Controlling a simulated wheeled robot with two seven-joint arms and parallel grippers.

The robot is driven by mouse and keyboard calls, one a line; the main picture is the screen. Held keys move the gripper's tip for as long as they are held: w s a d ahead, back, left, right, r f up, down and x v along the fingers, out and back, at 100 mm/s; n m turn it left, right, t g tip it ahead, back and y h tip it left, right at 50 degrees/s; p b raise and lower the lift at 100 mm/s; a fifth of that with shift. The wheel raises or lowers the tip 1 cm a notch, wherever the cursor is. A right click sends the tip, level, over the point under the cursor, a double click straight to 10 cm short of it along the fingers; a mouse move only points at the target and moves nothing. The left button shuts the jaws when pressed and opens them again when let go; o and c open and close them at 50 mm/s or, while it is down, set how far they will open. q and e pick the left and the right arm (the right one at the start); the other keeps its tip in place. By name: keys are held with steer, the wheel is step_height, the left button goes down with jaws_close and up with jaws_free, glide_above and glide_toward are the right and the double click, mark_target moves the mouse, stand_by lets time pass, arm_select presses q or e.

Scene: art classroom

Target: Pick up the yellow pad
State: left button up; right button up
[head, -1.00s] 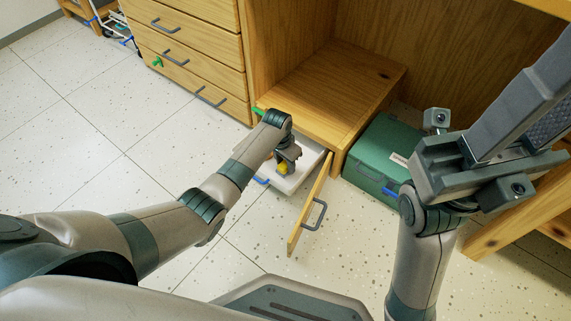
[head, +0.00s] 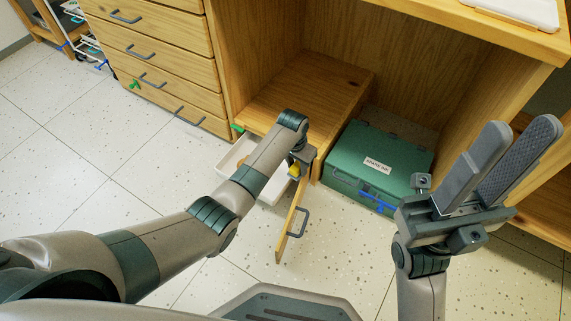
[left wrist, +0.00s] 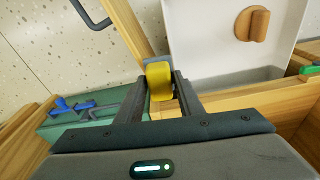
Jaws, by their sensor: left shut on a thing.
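The yellow pad (head: 294,170) is a small rounded yellow block, mostly hidden by my left gripper in the head view. My left gripper (head: 297,172) is shut on it, beside the right side of the white drawer tray and by the open wooden door. In the left wrist view the pad (left wrist: 159,78) sits between the two fingertips (left wrist: 160,88), with the white tray behind it to the right. My right gripper (head: 520,140) is raised at the right, its fingers apart and empty.
The white tray (head: 237,152) holds a brown wooden piece (left wrist: 253,24). The open wooden door (head: 285,235) with a grey handle stands close to my left gripper. A green case (head: 395,155) lies at right under the bench. Floor at left is clear.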

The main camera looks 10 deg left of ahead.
arm_select(q)
steer(key=shift+d+r, duration=0.25)
steer(key=shift+d, duration=0.2)
